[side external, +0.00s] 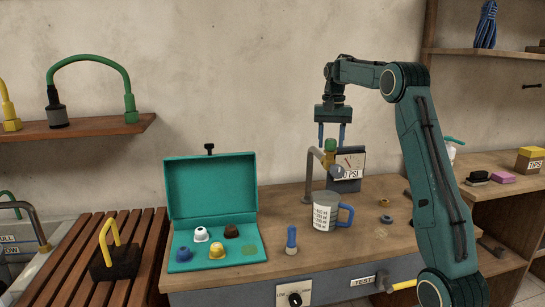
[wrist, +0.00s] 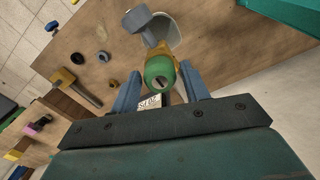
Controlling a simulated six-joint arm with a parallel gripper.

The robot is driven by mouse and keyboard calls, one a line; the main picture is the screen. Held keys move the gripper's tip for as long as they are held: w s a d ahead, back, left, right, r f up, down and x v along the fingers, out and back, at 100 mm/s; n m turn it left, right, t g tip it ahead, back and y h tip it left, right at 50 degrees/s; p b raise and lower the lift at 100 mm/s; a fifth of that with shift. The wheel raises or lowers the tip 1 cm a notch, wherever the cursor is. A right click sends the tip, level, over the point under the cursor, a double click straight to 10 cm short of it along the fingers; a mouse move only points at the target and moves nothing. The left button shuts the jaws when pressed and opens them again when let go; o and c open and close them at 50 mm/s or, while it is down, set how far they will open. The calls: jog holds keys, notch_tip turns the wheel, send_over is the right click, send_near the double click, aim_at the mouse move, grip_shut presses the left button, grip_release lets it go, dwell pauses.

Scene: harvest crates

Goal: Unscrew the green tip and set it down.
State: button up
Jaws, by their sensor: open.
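The green tip (side external: 330,145) sits upright on a brass fitting (side external: 328,160) at the end of a bent metal pipe (side external: 309,180) rising from the bench. My gripper (side external: 332,140) points down from above, with its two blue fingers apart on either side of the tip. In the wrist view the green tip (wrist: 160,72), with a dark slot in its top, shows between the spread fingers (wrist: 159,76). Whether a finger touches it I cannot tell. An open teal case (side external: 212,187) holds white, brown, blue and yellow tips; its front right place (side external: 250,249) is a flat green patch with no tip.
A gauge box (side external: 348,183) stands close behind the fitting. A grey mug (side external: 325,214) with a blue handle stands below it in front. A blue-topped upright piece (side external: 291,238) stands between the case and mug. Small rings (side external: 384,203) lie on the right.

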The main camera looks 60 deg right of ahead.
jog(key=shift+m, duration=0.7)
jog(key=shift+m, duration=0.8)
jog(key=shift+m, duration=0.9)
jog(key=shift+m, duration=0.8)
